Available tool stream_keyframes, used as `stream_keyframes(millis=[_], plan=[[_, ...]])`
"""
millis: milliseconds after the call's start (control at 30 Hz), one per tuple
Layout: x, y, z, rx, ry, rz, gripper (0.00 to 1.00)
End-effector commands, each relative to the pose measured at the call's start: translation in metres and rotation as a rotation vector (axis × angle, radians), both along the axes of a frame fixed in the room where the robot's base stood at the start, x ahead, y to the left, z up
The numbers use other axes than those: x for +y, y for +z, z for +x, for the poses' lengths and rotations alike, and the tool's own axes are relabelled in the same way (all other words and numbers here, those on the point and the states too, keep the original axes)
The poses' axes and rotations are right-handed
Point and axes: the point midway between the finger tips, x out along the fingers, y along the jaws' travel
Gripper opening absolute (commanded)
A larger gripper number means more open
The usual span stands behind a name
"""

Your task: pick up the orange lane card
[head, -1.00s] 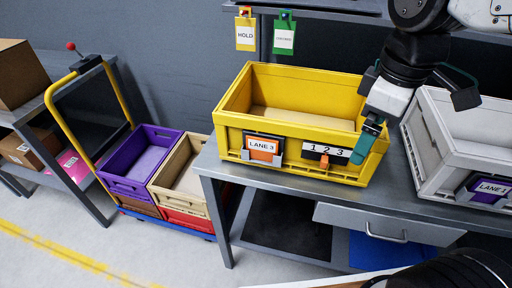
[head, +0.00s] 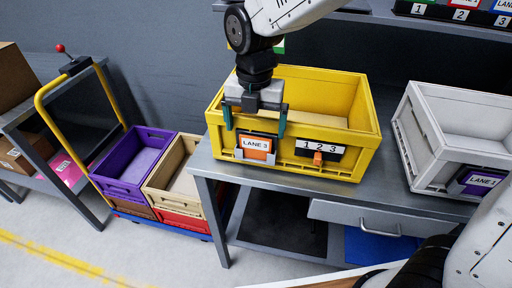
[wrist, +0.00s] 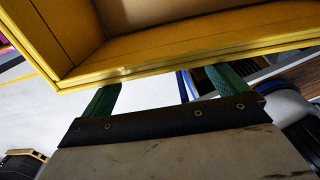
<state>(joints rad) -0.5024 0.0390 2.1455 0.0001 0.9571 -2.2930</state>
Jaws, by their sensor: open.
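The orange lane card (head: 256,153), with a white label reading LANE 3, sits in a dark holder on the front of the yellow crate (head: 352,158). The crate stands on the grey workbench. My gripper (head: 254,131) is open and points down at the crate's front, its two green fingers on either side of the card's upper part in the head view. I cannot tell whether they touch the card. In the wrist view, the green fingers (wrist: 163,86) reach beneath the yellow crate rim (wrist: 180,62), and the card is hidden.
A 1 2 3 strip with an orange slider (head: 318,158) is right of the card. A light grey crate (head: 425,150) with a purple LANE 1 card (head: 480,181) stands further right. A cart with a purple crate (head: 121,190) is at left. The floor (head: 120,262) in front is clear.

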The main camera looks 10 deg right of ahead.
Motion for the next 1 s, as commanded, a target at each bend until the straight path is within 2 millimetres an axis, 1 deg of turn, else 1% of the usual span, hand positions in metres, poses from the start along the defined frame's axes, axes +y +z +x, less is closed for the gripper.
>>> stream_keyframes(millis=[200, 300, 400, 600, 633, 667, 700, 767, 800, 833, 1000], plan=[[-0.002, -0.033, 0.003, 0.003, -0.001, -0.002, 0.98], [-0.002, -0.044, 0.003, 0.003, -0.001, -0.001, 0.98], [-0.002, -0.049, 0.003, 0.000, -0.002, 0.000, 0.98], [-0.001, -0.049, 0.003, 0.000, -0.002, 0.000, 0.98], [-0.001, -0.049, 0.003, 0.000, -0.002, 0.000, 0.93], [-0.001, -0.049, 0.003, 0.000, -0.002, 0.000, 0.84], [-0.001, -0.049, 0.003, 0.000, -0.002, 0.000, 0.73], [-0.001, -0.049, 0.003, 0.000, -0.002, 0.000, 0.56], [-0.001, -0.049, 0.003, 0.000, -0.002, 0.000, 0.45], [-0.001, -0.049, 0.003, 0.000, -0.002, 0.000, 0.39], [-0.001, -0.049, 0.003, 0.000, -0.002, 0.000, 0.39]])
